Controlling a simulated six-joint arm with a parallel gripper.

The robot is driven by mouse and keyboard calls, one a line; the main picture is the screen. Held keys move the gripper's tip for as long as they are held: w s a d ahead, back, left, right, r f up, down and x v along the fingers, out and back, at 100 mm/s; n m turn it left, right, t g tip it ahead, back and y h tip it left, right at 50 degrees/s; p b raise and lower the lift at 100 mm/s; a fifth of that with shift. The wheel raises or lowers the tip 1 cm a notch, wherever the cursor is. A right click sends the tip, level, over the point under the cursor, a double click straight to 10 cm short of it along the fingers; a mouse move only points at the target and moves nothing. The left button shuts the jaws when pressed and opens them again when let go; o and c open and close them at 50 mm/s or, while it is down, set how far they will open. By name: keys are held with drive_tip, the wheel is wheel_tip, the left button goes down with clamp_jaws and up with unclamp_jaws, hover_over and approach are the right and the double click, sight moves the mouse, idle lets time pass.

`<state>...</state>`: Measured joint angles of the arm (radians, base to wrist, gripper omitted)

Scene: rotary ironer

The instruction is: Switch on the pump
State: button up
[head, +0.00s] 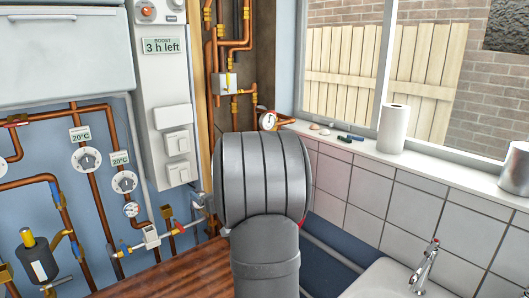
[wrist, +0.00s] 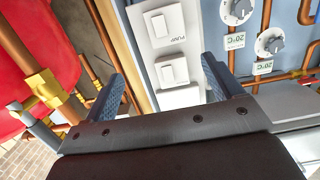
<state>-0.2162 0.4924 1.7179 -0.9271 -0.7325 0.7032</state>
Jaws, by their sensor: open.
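Two white rocker switches sit one above the other on a white wall panel. The wrist view shows the panel upside down, with one switch (wrist: 160,24) at the top and another (wrist: 173,72) below it. Small lettering that seems to read PUMP is between them, at the right; I cannot tell surely which switch it marks, nor the rocker positions. In the head view they are the lower switch (head: 178,172) and upper switch (head: 178,142). My gripper (wrist: 166,88) is open and empty, its blue-padded fingers on either side of the nearer switch in the picture, apparently apart from it. My arm hides it in the head view.
Copper pipes and dials (head: 124,182) are left of the panel; more pipes (head: 234,45) run to its right. A windowsill holds a paper roll (head: 394,127) and a metal canister (head: 515,168). A tap (head: 425,264) stands at the sink, lower right. A wooden worktop (head: 165,268) lies below.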

drive_tip(key=shift+f+n, duration=0.1)
drive_tip(key=shift+n, duration=0.2)
drive_tip(key=c, duration=1.1)
drive_tip(key=shift+w+a+f+n, duration=0.1)
drive_tip(key=shift+w+a+n, duration=0.05)
drive_tip(key=shift+n, duration=0.85)
clamp_jaws()
drive_tip(key=n, duration=0.5)
drive_tip(key=w+a+f+n, duration=0.1)
drive_tip(key=n, duration=0.4)
drive_tip(key=f+n, duration=0.1)
drive_tip(key=n, duration=0.4)
drive_tip(key=shift+w+a, duration=0.3)
drive_tip(key=shift+w, duration=0.05)
